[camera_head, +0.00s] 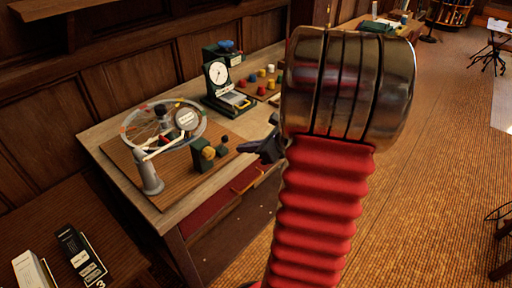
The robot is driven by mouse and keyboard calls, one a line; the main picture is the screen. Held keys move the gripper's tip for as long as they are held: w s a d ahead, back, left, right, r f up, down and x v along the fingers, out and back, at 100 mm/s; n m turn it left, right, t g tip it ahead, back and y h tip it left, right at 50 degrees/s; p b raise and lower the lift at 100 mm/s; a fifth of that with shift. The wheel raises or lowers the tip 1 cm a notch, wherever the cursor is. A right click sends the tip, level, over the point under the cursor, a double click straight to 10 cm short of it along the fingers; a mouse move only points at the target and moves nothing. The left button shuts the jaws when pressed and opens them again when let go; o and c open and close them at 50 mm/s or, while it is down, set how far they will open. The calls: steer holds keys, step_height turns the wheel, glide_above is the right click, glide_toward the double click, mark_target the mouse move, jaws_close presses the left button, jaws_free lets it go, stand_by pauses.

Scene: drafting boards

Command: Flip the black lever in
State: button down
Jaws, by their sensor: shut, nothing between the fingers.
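My gripper (247,150) shows as a dark shape just left of my red arm, in front of the desk's right part. It is shut and holds nothing. Part of it is hidden behind the arm. I cannot clearly pick out a black lever. A ring-shaped apparatus (128,138) with a grey post and a pale arm stands on a wooden board at the left.
The wooden desk (110,130) stands against a panelled wall. Several coloured pegs (262,76) stand on a board behind my gripper. A black box (80,256) and a white box (32,270) lie at the lower left. Open floor (440,180) is at the right.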

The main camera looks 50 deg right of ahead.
steer(key=w, duration=0.2)
steer(key=w+r, duration=0.1)
steer(key=shift+a, duration=0.35)
steer(key=shift+w+d+r, duration=0.1)
steer(key=shift+r, duration=0.05)
